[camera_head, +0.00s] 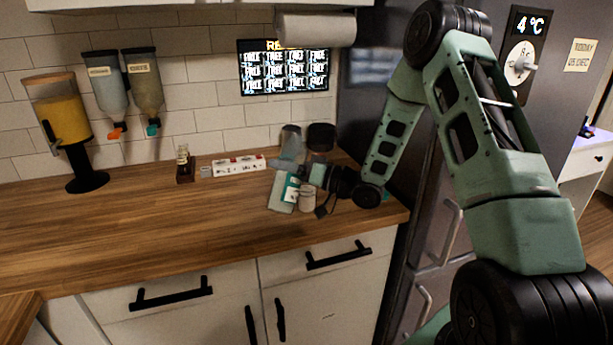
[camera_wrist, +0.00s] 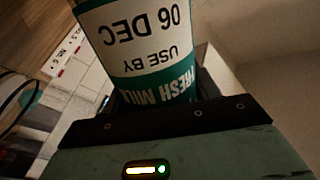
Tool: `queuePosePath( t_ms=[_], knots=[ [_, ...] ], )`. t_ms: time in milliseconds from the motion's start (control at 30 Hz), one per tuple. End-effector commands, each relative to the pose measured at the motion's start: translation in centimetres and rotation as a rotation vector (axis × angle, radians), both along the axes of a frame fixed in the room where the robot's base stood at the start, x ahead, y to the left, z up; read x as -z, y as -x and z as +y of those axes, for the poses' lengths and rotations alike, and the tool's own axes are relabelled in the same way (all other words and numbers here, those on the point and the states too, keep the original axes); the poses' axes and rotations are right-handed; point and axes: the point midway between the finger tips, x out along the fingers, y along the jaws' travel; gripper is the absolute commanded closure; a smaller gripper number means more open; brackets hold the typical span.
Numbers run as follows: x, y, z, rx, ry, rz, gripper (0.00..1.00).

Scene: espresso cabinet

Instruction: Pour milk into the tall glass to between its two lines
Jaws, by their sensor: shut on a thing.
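The milk container, white with a teal band, shows in the wrist view (camera_wrist: 143,38) with upside-down "FRESH MILK" and "USE BY 06 DEC" lettering. In the head view the milk (camera_head: 292,188) is small, at the right part of the counter. My gripper (camera_head: 316,173) is shut on it; the fingers are partly hidden. Whether the milk is tilted or touches the counter is hard to tell. A greyish see-through vessel (camera_head: 291,131) stands behind my gripper, near the wall; I cannot tell whether it is the tall glass. No lines or milk level can be made out.
A small pale cup-like object (camera_head: 307,199) is close to the milk. A dark canister (camera_head: 321,137) stands behind. A juice dispenser (camera_head: 65,120) stands far left. The wooden counter (camera_head: 130,230) is clear in front.

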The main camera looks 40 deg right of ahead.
Motion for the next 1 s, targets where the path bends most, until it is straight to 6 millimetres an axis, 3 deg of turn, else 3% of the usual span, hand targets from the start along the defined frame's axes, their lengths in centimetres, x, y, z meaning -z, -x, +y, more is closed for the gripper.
queuePosePath(
  t_ms=[600,1000],
  knots=[
    [4.7,0.8,1.5,-0.002,0.421,-0.235,0.77],
    [5.5,0.9,1.7,-0.002,0.522,-0.291,0.77]
  ],
)
